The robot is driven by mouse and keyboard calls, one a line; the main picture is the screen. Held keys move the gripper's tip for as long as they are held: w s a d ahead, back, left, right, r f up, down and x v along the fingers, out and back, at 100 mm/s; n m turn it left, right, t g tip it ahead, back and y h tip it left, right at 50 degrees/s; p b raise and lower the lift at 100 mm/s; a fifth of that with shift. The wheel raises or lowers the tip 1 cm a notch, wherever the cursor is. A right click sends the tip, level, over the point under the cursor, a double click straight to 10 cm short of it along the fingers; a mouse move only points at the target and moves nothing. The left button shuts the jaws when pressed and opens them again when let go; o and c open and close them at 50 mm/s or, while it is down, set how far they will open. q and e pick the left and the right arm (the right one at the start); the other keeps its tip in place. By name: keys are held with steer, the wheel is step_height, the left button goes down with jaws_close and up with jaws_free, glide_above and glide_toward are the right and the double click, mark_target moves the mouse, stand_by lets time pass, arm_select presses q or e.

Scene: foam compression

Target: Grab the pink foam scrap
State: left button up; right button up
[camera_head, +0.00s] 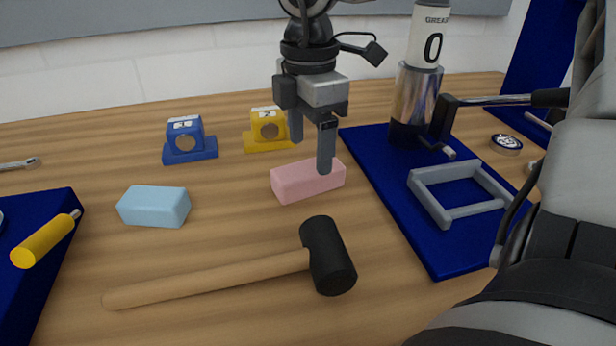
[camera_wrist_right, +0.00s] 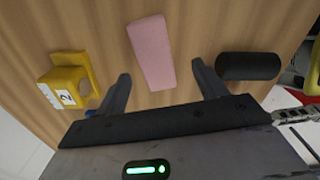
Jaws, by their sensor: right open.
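The pink foam scrap (camera_head: 308,181) is a small block lying on the wooden table, near the middle of the head view. My right gripper (camera_head: 312,155) is open and points down at it. In the head view one finger overlaps the block's far right part and the other finger shows behind it. In the right wrist view the pink foam (camera_wrist_right: 152,52) lies beyond the gap between the open fingers (camera_wrist_right: 163,90). Nothing is between the fingertips. My left gripper is not in either view.
A black-headed mallet (camera_head: 327,256) lies in front of the foam. A light blue block (camera_head: 154,206) lies left. Blue (camera_head: 188,141) and yellow (camera_head: 268,129) numbered holders stand behind. A blue mat (camera_head: 420,240) with a grey frame (camera_head: 424,196) and a grease canister (camera_head: 417,92) is right.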

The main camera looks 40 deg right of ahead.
mark_target(308, 168)
steer(key=f, duration=0.5)
steer(key=shift+w+d+f, duration=0.15)
steer(key=shift+w+f, duration=0.15)
steer(key=c, duration=1.1)
